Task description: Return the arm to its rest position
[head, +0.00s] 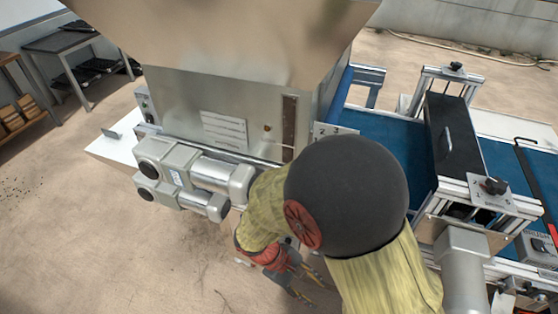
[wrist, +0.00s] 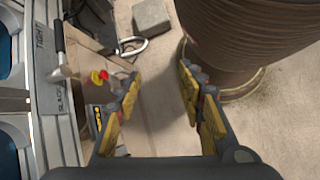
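My gripper (wrist: 160,88) is open in the wrist view, with its two yellow-padded fingers apart and nothing between them. Bare floor shows through the gap. In the head view, my gripper (head: 303,283) hangs low beside the seeder, partly hidden behind my arm. My arm is bent, with its large dark joint in front of the machine. The wrist points down past the machine's side.
The tray seeder's metal hopper (head: 225,40) and motors (head: 195,180) stand close to my arm. Its blue conveyor (head: 400,140) runs to the right. A dark table (head: 62,42) stands at far left. The wrist view shows a lever (wrist: 60,45) and a block (wrist: 151,16).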

